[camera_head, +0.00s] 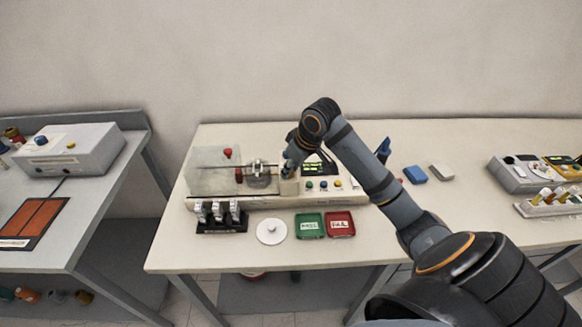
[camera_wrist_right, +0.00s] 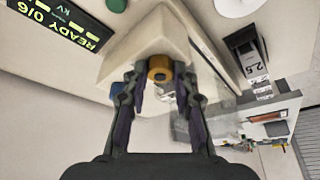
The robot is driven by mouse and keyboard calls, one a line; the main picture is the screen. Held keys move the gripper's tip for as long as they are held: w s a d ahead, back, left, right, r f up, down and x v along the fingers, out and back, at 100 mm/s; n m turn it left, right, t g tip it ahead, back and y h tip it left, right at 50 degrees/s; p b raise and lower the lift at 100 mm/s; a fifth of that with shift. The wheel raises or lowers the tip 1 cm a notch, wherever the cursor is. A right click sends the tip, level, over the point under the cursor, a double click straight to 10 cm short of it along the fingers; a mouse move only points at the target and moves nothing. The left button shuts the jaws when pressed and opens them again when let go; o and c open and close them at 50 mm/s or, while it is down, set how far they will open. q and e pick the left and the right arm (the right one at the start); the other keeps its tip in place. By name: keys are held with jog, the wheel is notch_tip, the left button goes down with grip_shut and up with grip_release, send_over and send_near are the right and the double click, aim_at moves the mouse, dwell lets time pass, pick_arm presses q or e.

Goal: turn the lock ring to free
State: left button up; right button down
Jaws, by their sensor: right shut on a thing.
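The lock ring (camera_wrist_right: 160,64) appears in the right wrist view as a brass-coloured ring with a dark centre, on the face of a pale block (camera_wrist_right: 150,38). My right gripper (camera_wrist_right: 160,80) has one finger on each side of the ring and is shut on it. In the head view my right gripper (camera_head: 289,162) is at the tester (camera_head: 345,197), just left of its display (camera_head: 319,169); the ring is hidden there behind the gripper and wrist. My left gripper is not in view.
A clear cover (camera_head: 208,178) with a red knob (camera_head: 228,153) stands left of the gripper. In front are a black rack (camera_head: 222,226) of several parts, a white disc (camera_head: 271,232), a green tray (camera_head: 309,235) and a red tray (camera_head: 340,234). The table's right middle is mostly clear.

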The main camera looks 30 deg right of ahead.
jog(key=n+p, duration=0.1)
jog(key=p, duration=0.1)
jog(key=n+y+p, duration=0.1)
jog(key=n, duration=0.1)
jog(key=shift+d+r+p, duration=0.15)
jog(key=shift+r+p, duration=0.1)
jog(key=shift+p, duration=0.1)
jog(key=shift+w+n+g+y+p, duration=0.15)
jog(key=shift+n+g+y+p, duration=0.35)
jog(key=shift+n, duration=0.5)
jog(key=shift+d+f+n+p, duration=0.1)
jog(key=shift+n+p, duration=0.4)
jog(key=shift+n, duration=0.4)
jog(key=n+g, duration=0.1)
jog(key=n, duration=0.1)
jog(key=shift+w+f+n+y, duration=0.1)
jog(key=shift+w+n+y, duration=0.05)
jog(key=shift+n+y, duration=0.25)
jog(key=n+g, duration=0.1)
jog(key=n, duration=0.3)
jog(key=shift+w+g+y, duration=0.15)
jog(key=shift+g+y, duration=0.15)
jog(key=shift+g, duration=0.1)
jog(key=shift+n+g+p, duration=0.4)
jog(key=shift+n+p, duration=0.25)
jog(key=shift+n, duration=0.55)
jog(key=shift+w+n+g+p, duration=0.1)
jog(key=shift+n+g+p, duration=0.2)
jog(key=shift+n+p, duration=0.4)
